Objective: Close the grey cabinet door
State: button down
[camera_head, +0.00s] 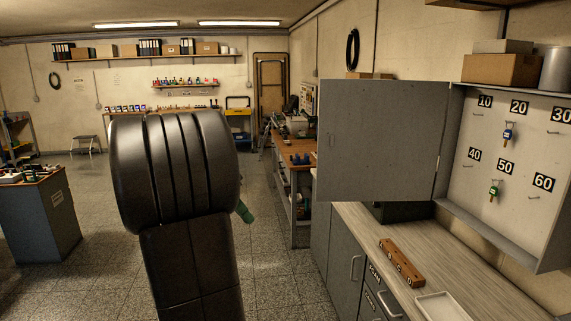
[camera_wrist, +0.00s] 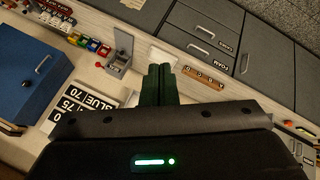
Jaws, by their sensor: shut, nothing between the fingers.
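The grey cabinet door (camera_head: 378,140) stands wide open in the head view, swung out to the left of the wall cabinet (camera_head: 470,205). The cabinet's pale inside shows, with numbered hooks 10 to 60. A blue-tagged key (camera_head: 508,134) hangs under 20 and a green-tagged key (camera_head: 494,190) under 50. My gripper (camera_wrist: 160,70) has its dark green fingers together and empty in the wrist view, over the counter. In the head view a green finger part (camera_head: 243,212) shows beside my black arm, left of the door and apart from it in the picture. The door is not in the wrist view.
The counter (camera_head: 460,265) below the cabinet holds a wooden lettered block (camera_head: 401,262) and a white tray (camera_head: 440,306). The wrist view shows a blue box (camera_wrist: 38,85), a small grey box (camera_wrist: 120,52) and number cards (camera_wrist: 85,98). Open floor lies left of the counter.

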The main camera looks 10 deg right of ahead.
aim_at(387, 134)
jog(key=i+z, duration=0.2)
jog(key=i, duration=0.2)
jog(key=i+j+z, duration=0.2)
jog(key=i, duration=0.25)
jog(key=i+j+z, duration=0.2)
jog(key=i, duration=0.2)
jog(key=i+j+z, duration=0.25)
jog(key=i, duration=0.15)
